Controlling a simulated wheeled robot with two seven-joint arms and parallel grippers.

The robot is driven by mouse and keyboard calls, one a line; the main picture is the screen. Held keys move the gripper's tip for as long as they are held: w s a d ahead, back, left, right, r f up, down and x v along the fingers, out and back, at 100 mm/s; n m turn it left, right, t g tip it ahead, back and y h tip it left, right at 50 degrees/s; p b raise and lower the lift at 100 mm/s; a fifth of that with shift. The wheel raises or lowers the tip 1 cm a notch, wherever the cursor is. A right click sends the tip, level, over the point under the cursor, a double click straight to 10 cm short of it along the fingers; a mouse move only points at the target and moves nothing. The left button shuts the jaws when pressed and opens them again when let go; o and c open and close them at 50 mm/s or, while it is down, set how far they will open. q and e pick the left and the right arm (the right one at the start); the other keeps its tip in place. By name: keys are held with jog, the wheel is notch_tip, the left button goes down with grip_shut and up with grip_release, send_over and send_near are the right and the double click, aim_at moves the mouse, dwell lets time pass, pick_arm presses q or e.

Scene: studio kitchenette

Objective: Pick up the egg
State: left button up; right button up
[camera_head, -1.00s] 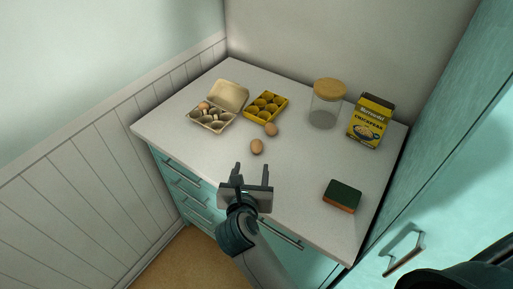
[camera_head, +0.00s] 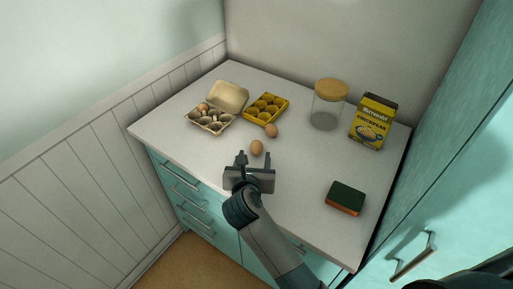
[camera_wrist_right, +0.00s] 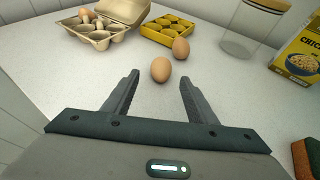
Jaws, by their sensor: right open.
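A brown egg (camera_head: 257,147) lies on the counter just beyond my right gripper (camera_head: 254,156). In the right wrist view the same egg (camera_wrist_right: 161,69) shows ahead of and between the fingertips of the gripper (camera_wrist_right: 158,78). The gripper is open and empty. A second brown egg (camera_head: 271,130) lies a little farther back and to the right, and it also shows in the right wrist view (camera_wrist_right: 180,49). My left gripper is not in view.
An open grey egg carton (camera_head: 229,96) with at least one egg stands at the back left. A yellow egg tray (camera_head: 282,104) is beside it. A glass jar (camera_head: 325,112), a chickpea box (camera_head: 373,122) and a sponge (camera_head: 346,197) stand to the right.

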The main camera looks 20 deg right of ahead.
aim_at(256, 151)
jog(key=b+x, duration=0.2)
jog(key=x, duration=0.2)
jog(key=shift+d+f, duration=0.1)
jog(key=shift+w+d+f, duration=0.1)
jog(key=shift+w+d, duration=0.05)
jog(key=shift+w, duration=0.25)
jog(key=c, duration=1.1)
